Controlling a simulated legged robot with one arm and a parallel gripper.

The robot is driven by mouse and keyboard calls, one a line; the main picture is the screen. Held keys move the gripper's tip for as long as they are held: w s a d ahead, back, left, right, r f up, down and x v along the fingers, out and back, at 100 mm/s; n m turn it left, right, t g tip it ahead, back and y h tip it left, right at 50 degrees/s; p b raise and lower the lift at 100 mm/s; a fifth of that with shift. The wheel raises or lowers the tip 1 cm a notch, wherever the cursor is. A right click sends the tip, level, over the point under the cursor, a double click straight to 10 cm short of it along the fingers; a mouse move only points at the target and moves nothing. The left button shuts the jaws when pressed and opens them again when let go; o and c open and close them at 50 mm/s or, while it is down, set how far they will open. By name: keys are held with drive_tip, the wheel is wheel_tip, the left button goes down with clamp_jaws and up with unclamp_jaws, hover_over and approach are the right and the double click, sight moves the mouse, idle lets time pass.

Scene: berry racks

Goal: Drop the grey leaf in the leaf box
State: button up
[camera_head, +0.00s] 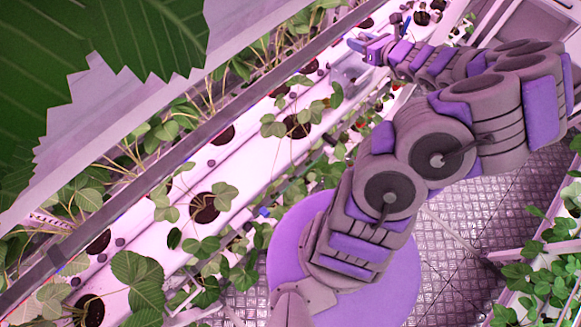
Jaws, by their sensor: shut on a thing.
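My gripper (365,47) is at the far upper middle, at the end of my outstretched arm, above the far part of the white planting rack. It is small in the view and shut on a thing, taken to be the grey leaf. The leaf's shape and colour cannot be made out at this distance.
The long white rack (255,150) runs diagonally, with dark round planting holes (204,207) and green strawberry plants (137,283). A dark rail (150,180) runs along it. Metal floor (470,235) shows at right, beside more plants (540,265).

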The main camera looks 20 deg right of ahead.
drive_tip(key=shift+d+f, duration=0.1)
drive_tip(key=shift+d, duration=0.4)
drive_tip(key=o, duration=0.6)
drive_tip(key=shift+d, duration=0.15)
drive_tip(key=shift+c, duration=0.2)
drive_tip(key=shift+o, duration=1.4)
drive_tip(key=shift+a, duration=0.2)
drive_tip(key=shift+o, duration=1.2)
drive_tip(key=shift+a, duration=0.5)
drive_tip(key=shift+s+d, duration=0.1)
drive_tip(key=shift+d, duration=0.05)
